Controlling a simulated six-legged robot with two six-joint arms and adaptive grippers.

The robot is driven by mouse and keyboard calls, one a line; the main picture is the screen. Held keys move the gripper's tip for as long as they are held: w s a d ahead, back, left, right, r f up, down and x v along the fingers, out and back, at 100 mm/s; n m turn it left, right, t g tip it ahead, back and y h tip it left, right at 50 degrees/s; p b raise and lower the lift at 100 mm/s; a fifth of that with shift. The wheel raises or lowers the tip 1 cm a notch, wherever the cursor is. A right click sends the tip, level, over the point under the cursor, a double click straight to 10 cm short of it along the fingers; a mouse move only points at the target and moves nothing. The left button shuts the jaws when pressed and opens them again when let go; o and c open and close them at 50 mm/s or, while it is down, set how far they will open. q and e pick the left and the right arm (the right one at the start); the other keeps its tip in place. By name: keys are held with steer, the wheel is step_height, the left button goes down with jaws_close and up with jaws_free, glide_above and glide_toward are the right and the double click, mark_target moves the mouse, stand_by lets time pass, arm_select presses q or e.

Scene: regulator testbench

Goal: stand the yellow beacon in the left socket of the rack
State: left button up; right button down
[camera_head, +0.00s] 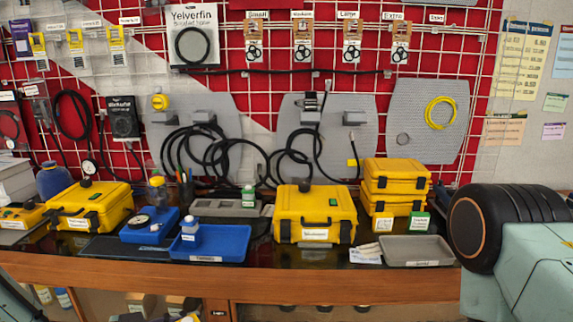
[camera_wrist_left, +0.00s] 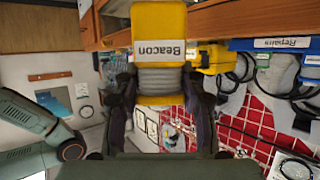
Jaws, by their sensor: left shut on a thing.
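The yellow beacon (camera_wrist_left: 159,22) is in the left wrist view, with a white "Beacon" label and a grey ribbed middle. My left gripper (camera_wrist_left: 160,80) is shut on it, with one dark finger on each side of the ribbed part. Neither the beacon nor the left gripper can be made out in the head view. A low grey block, which looks like the rack (camera_head: 225,208), lies on the bench behind the blue trays. A small green and white item (camera_head: 248,195) stands at its right end. Its left socket is too small to tell clearly. My right gripper is not in view.
Another yellow case (camera_head: 92,207) stands at left. A grey tray (camera_head: 417,251) lies at right. Cables (camera_head: 215,155) hang behind the block.

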arm_select(q)
steer(key=shift+m, duration=0.3)
steer(key=shift+s+a+f+b, duration=0.1)
steer(key=shift+s+f+b, duration=0.1)
steer(key=shift+s+b, duration=0.7)
steer(key=shift+s+f+b, duration=0.15)
steer(key=shift+s+b, duration=0.7)
steer(key=shift+s, duration=0.1)
steer(key=shift+s+a+f+b, duration=0.1)
steer(key=shift+s+f+b, duration=0.1)
steer(key=shift+s+b, duration=0.7)
steer(key=shift+s+a+f, duration=0.1)
steer(key=shift+s+f, duration=0.15)
steer(key=shift+f, duration=0.7)
steer(key=shift+s+f, duration=0.2)
steer(key=shift+f, duration=0.75)
steer(key=shift+s+a+f, duration=0.1)
steer(key=shift+s+f, duration=0.15)
steer(key=shift+f, duration=0.7)
